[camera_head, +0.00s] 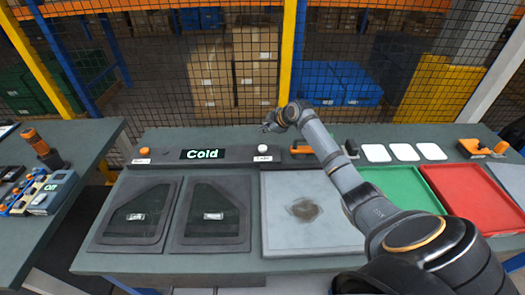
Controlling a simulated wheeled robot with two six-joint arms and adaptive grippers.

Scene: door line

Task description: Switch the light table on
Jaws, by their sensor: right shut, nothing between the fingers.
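My right arm comes in from the lower right, and its gripper (268,126) is shut and empty. It is above the back of the bench, over the white round button (262,149) on a dark strip (225,155); a gap seems to show between them. A small label sits below the button. The strip also carries an orange button (144,151) at its left end and a display (202,154) reading "Cold". A flat grey panel (290,240) with a dark smudge lies in front of the strip; I cannot tell whether it is the light table. My left gripper is not in view.
Two dark trays (180,240) hold labelled dark panes. A green tray (405,182) and a red tray (470,200) are at the right, with white squares (403,152) behind. A left table (85,140) carries an orange-handled tool (35,141) and switch boxes. A mesh fence stands behind.

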